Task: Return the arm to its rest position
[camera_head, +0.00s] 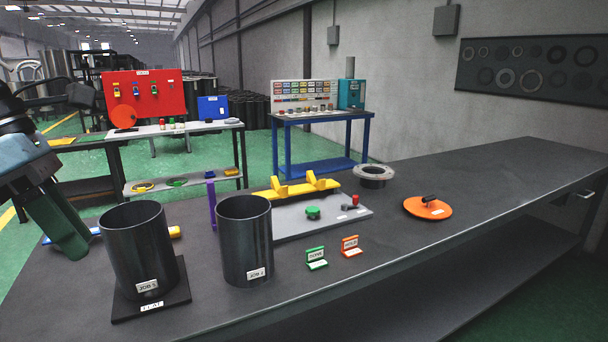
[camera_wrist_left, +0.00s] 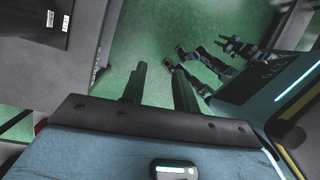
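My left gripper (camera_head: 72,250) hangs at the left edge of the head view, pointing down, to the left of the cylinder labelled JOB 1 (camera_head: 136,240). In the left wrist view its two dark green fingers (camera_wrist_left: 158,82) stand apart with only green floor showing between them, so it is open and empty. The JOB 1 cylinder stands upright on a black flat plate (camera_head: 178,297). A second cylinder, labelled JOB 2 (camera_head: 244,245), stands upright to its right on the bench. My right gripper does not show in the head view.
The dark bench (camera_head: 430,250) also bears a grey board (camera_head: 330,222) with a yellow holder (camera_head: 295,188), a flange ring (camera_head: 373,174), an orange disc (camera_head: 427,208) and small green (camera_head: 316,258) and orange (camera_head: 350,247) signs. Its right part is clear.

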